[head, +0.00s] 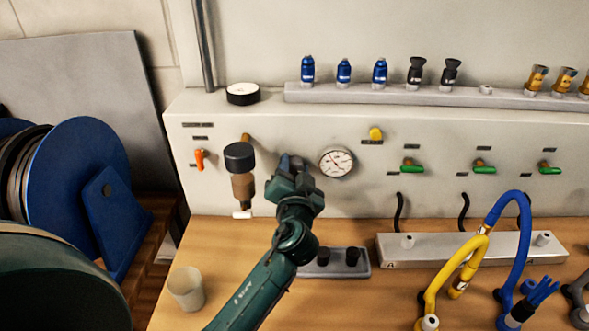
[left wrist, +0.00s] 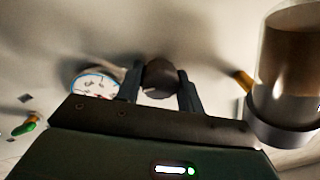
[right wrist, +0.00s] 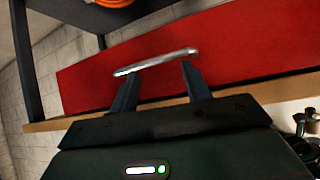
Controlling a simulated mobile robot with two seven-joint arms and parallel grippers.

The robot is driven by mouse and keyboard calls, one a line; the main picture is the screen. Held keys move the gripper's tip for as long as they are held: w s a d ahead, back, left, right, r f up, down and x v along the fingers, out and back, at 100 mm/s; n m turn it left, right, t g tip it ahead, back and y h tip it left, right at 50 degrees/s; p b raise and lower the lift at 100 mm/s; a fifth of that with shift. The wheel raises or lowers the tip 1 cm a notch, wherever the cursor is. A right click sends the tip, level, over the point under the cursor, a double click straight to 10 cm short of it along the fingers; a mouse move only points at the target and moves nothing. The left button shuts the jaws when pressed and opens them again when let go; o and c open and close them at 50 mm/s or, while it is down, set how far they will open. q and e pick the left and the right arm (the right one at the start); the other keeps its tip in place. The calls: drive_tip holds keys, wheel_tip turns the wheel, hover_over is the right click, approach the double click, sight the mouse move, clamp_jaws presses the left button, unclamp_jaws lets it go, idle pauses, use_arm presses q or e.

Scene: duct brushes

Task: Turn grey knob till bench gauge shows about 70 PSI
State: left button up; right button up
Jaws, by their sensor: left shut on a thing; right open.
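The grey knob (left wrist: 160,76) is dark and round and sticks out from the pale panel in the left wrist view. My left gripper (left wrist: 160,88) is shut on it, one finger on each side. In the head view my left gripper (head: 290,168) is at the panel and hides the knob. The bench gauge (head: 337,162), a round white dial, is just right of the gripper; it also shows in the left wrist view (left wrist: 97,84). Its numbers are too small to read. My right gripper (right wrist: 160,88) is open and empty, its fingers near a silver handle on a red front.
A filter bowl with a dark cap (head: 240,158) hangs left of my left gripper. An orange lever (head: 200,159) and green valves (head: 412,166) are on the panel. A cup (head: 187,288) and yellow (head: 455,272) and blue (head: 507,235) hoses stand on the bench. The silver handle (right wrist: 155,62) is bare.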

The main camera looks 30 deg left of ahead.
use_arm(q)
drive_tip(key=shift+m+p, duration=0.3)
drive_tip(key=shift+m, duration=1.6)
drive_tip(key=o, duration=1)
